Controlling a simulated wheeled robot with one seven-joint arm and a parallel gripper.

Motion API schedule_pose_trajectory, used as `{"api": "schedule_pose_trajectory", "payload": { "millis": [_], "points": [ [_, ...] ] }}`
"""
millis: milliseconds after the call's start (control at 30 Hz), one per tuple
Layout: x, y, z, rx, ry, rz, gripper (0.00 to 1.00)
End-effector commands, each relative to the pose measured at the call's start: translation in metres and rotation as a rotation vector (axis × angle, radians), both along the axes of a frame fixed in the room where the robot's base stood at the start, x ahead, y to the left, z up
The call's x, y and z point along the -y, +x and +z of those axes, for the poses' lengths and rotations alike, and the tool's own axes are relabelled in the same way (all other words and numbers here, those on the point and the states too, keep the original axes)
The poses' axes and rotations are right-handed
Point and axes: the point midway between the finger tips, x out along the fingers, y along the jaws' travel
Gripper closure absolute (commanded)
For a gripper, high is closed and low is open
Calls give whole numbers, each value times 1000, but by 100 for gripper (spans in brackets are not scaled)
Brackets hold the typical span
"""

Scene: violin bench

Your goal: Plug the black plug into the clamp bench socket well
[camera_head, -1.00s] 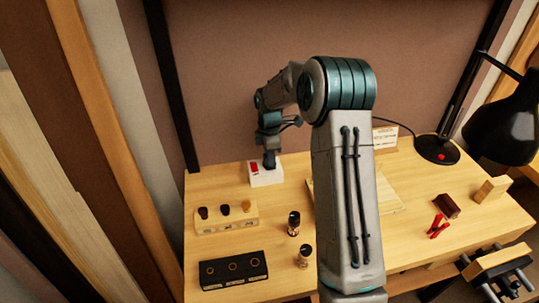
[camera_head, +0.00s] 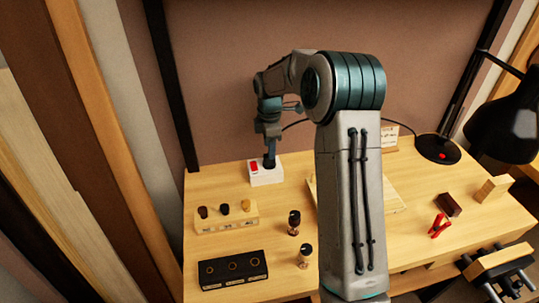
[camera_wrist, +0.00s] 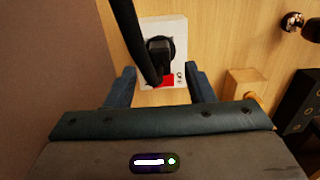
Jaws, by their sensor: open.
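The clamp bench socket (camera_head: 262,177) is a white box with a red switch, at the back left of the bench. The black plug (camera_head: 269,161) stands upright on it beside the switch. In the wrist view the plug (camera_wrist: 159,48) sits in the dark round well of the white socket (camera_wrist: 178,30), with its thick black cable running up past the camera. How deep it sits is hard to tell. My gripper (camera_wrist: 161,76) is open, its two blue fingers apart on either side and clear of the plug. In the head view my gripper (camera_head: 269,146) is above the plug.
A wooden block with several pegs (camera_head: 227,217) and a black block with round holes (camera_head: 233,269) lie in front of the socket. My arm hides part of the pale board (camera_head: 388,197). A lamp (camera_head: 505,127) stands right.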

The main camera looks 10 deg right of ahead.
Motion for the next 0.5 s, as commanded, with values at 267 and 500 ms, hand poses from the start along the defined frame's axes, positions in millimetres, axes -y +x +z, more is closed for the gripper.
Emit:
{"api": "schedule_pose_trajectory", "payload": {
  "millis": [267, 500],
  "points": [
    [0, 0, 62, 4, 0, -1, 51],
    [0, 0, 88, 1, 0, -1, 51]
  ]
}}
